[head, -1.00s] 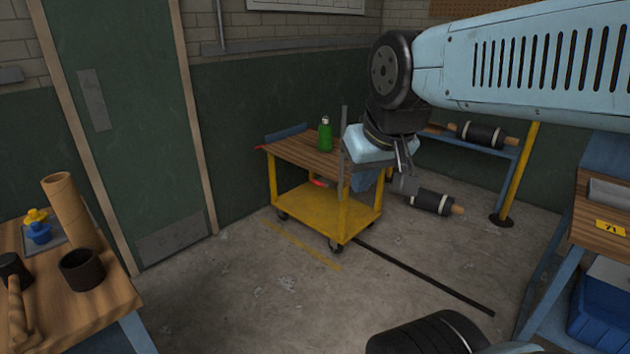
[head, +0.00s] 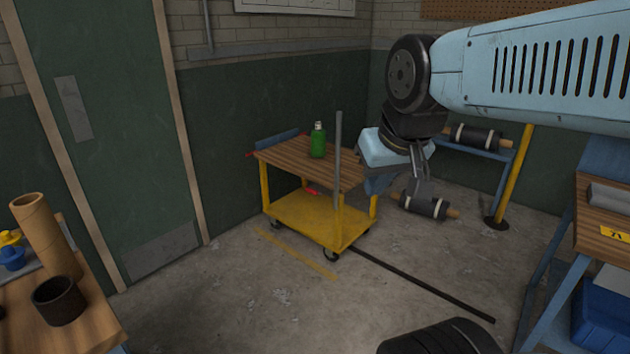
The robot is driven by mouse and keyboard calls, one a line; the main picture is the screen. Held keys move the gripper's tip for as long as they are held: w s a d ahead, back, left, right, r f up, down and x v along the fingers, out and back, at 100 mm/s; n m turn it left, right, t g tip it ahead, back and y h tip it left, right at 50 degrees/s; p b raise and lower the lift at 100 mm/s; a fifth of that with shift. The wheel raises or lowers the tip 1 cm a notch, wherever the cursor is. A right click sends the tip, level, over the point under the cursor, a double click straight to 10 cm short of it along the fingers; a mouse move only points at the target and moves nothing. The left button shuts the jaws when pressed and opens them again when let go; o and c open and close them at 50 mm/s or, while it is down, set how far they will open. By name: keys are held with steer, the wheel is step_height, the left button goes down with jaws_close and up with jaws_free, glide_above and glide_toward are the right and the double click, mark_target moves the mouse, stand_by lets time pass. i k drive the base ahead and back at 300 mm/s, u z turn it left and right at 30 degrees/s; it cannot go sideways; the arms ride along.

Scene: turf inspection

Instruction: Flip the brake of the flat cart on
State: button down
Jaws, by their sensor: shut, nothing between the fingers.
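The flat cart (head: 349,236) is yellow, with a wooden top, a lower shelf and casters. It stands on the concrete floor in the middle of the head view, near the green wall. A grey upright bar (head: 338,150) shows in front of its top; I cannot tell whether it is fixed to the cart. A small red piece (head: 312,190) shows between the cart's top and lower shelf. I cannot tell which part is the brake. My gripper (head: 421,187) is shut and empty, pointing down to the right of the cart in the picture. My gripper's housing overlaps the cart's right end.
A green bottle (head: 318,143) stands on the cart's top. A wooden bench (head: 92,325) is at left, and a blue-legged bench (head: 600,235) at right. A yellow post (head: 512,175) and a rack with dark rollers (head: 475,137) stand behind.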

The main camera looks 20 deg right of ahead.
mark_target(309, 190)
steer(key=z, duration=0.5)
steer(key=i, duration=2)
steer(key=u, duration=0.8)
steer(key=k, duration=0.9)
steer(key=u, duration=0.2)
steer(key=i, duration=0.9)
steer(key=z, duration=0.05)
